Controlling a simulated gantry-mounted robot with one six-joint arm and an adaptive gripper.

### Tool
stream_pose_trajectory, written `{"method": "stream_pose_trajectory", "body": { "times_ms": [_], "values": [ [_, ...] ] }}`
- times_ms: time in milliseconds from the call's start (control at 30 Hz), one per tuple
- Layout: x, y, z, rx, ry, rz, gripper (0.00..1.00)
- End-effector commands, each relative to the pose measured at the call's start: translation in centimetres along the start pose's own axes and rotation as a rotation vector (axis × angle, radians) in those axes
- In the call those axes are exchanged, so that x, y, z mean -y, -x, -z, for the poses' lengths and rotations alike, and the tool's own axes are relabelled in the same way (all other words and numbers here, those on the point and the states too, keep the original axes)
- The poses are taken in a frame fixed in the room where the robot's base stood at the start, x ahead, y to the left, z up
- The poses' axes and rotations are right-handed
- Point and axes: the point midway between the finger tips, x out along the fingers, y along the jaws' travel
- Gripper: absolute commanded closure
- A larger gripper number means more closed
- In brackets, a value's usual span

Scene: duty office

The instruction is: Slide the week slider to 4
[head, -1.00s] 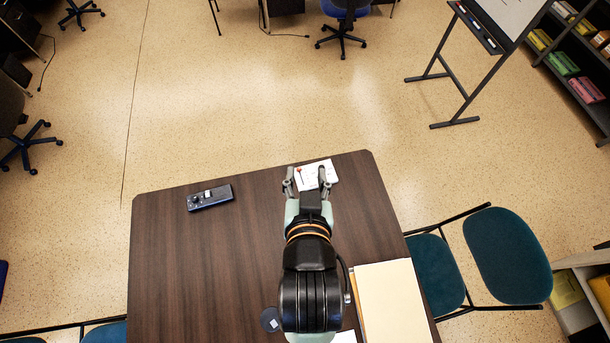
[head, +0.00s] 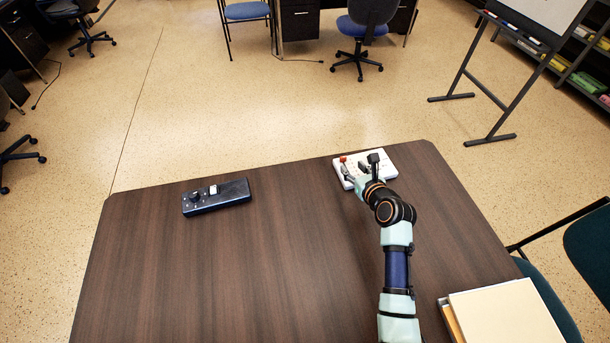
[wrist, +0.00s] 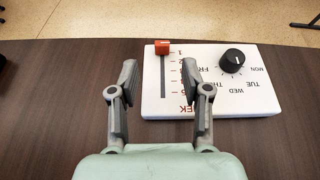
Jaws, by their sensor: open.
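A white panel (head: 387,165) lies near the far edge of the brown table, and it also shows in the wrist view (wrist: 265,103). Its week slider has an orange-red knob (wrist: 162,47) at the far end of a straight slot, beside the 1. The knob also shows in the head view (head: 343,159). The numbers run from there toward me, partly covered by the right finger. My gripper (wrist: 160,72) is open and empty. Its fingers stand apart on either side of the slot, on the near side of the knob and not touching it.
A black dial (wrist: 232,61) with day names sits on the panel right of the slider. A dark control box (head: 216,196) lies on the table's left. Folders (head: 505,312) lie at the near right. The middle of the table (head: 270,240) is clear.

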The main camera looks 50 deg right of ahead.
Motion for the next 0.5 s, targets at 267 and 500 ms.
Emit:
{"method": "stream_pose_trajectory", "body": {
  "times_ms": [267,500],
  "values": [
    [0.2,-1.8,0.4,0.0,-0.018,0.002,0.52],
    [0.2,-6.3,0.5,0.0,-0.016,0.001,0.52]
  ]
}}
